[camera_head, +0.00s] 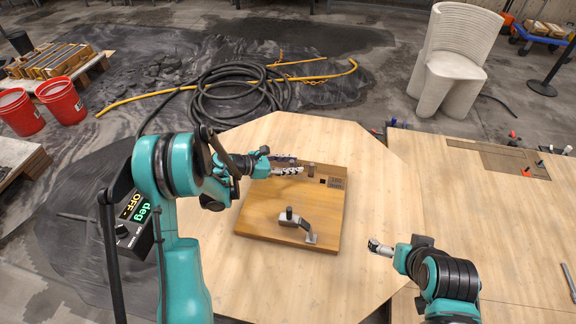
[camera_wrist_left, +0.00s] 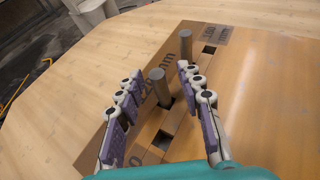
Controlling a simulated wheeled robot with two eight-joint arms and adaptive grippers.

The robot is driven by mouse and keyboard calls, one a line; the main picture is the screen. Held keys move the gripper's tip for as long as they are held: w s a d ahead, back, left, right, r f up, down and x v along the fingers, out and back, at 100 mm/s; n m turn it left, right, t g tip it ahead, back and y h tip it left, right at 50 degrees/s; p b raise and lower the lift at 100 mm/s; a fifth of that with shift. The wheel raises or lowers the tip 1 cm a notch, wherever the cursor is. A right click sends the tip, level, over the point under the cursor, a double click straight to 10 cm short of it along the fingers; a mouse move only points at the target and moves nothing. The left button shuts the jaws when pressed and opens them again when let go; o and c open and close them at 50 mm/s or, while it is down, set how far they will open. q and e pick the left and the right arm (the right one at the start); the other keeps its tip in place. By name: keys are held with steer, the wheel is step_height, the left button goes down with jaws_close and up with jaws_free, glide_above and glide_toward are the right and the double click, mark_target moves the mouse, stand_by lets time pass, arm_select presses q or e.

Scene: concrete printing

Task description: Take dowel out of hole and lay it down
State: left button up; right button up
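A wooden board (camera_head: 262,215) lies on the pale table. In the left wrist view, a grey dowel (camera_wrist_left: 159,88) stands with its lower end at a dark square hole. A second grey dowel (camera_wrist_left: 186,44) stands farther off, near another square hole (camera_wrist_left: 210,50). My left gripper (camera_head: 287,165) is over the board's far edge. In the wrist view its fingers (camera_wrist_left: 163,98) are spread, with the nearer dowel between them and gaps showing. A square hole (camera_wrist_left: 162,139) closer to the palm looks empty. My right gripper (camera_head: 379,247) is right of the board, over the table; its finger opening is unclear.
A metal lever with a dark knob (camera_head: 298,221) sits on the board's near half. The pale table (camera_head: 390,180) is clear right of the board. Beyond it are a black hose coil (camera_head: 240,92), red buckets (camera_head: 62,100) and a ribbed white chair (camera_head: 455,60).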

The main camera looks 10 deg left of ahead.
arm_select(q)
jaws_close()
steer(key=shift+r, duration=0.15)
steer(key=shift+r+p, duration=1.9)
steer(key=shift+r, duration=1.2)
steer(key=shift+r, duration=0.1)
steer(key=shift+r+p, duration=1.9)
steer(key=shift+r, duration=1)
